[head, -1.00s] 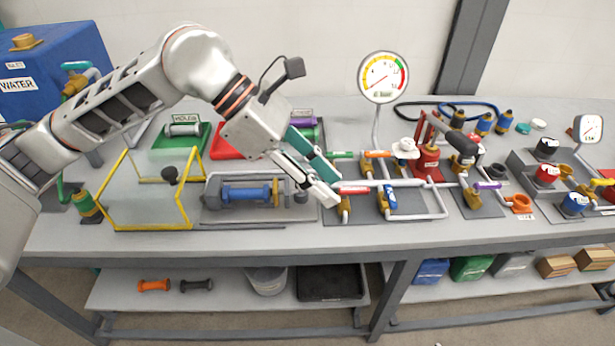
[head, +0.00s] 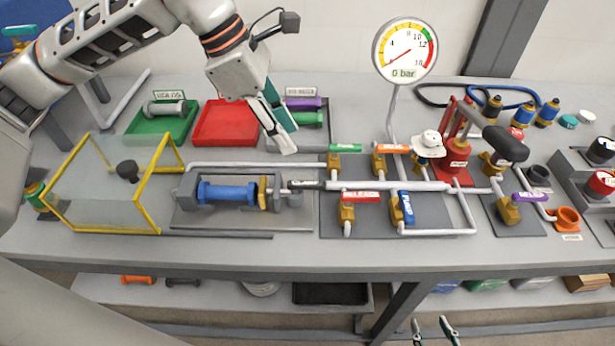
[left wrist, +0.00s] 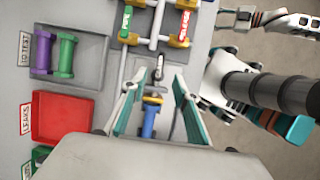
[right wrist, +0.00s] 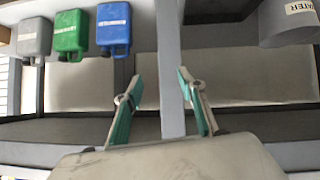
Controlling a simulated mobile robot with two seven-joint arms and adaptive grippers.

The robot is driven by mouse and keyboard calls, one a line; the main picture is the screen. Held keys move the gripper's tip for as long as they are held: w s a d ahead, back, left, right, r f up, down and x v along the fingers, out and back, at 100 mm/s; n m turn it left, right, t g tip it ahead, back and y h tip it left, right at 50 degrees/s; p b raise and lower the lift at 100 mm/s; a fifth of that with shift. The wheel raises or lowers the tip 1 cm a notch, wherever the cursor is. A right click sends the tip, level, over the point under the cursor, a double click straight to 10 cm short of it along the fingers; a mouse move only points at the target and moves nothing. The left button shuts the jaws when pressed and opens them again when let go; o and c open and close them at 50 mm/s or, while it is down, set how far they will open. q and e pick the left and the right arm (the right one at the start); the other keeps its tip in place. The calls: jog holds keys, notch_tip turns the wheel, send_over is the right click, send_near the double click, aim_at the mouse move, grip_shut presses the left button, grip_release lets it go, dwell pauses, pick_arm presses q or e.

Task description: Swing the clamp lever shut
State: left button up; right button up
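The test clamp lies on a grey plate (head: 187,216) at the middle-left of the bench, with a blue spool (head: 228,193) in it. A short lever with a dark grip (head: 306,184) lies at the clamp's right end, pointing right; I take it as the clamp lever. In the left wrist view the lever (left wrist: 152,72) shows between the fingertips, beyond the blue spool (left wrist: 149,118). My left gripper (head: 281,140) is open and empty, behind and above the clamp. My right gripper (head: 432,325) is open and empty, low in front of the bench.
Pipes and coloured valves, including red (head: 360,197) and blue (head: 405,207) handles, stand right of the clamp. A yellow-framed guard (head: 150,195) stands to its left. Red (head: 225,122) and green (head: 160,125) trays lie behind. A gauge (head: 405,50) rises behind the pipes.

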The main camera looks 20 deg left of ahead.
pick_arm(q)
jog(key=b, duration=0.2)
send_near(306, 183)
jog(key=shift+w+f, duration=0.25)
jog(key=shift+w, duration=0.05)
jog(key=shift+d+f, duration=0.2)
jog(key=shift+f, duration=0.2)
jog(key=x, duration=0.6)
jog(key=shift+s+d+f+b, duration=0.1)
jog(key=shift+d+f+b, duration=0.05)
jog(key=shift+f+b, duration=0.2)
pick_arm(e)
jog(key=f, duration=0.2)
jog(key=s+f, duration=0.1)
jog(key=shift+s+a+f, duration=0.1)
jog(key=shift+a+f, duration=0.05)
jog(key=shift+f, duration=0.2)
pick_arm(q)
grip_shut()
pick_arm(e)
jog(key=shift+s+f, duration=0.1)
jog(key=shift+f, duration=0.05)
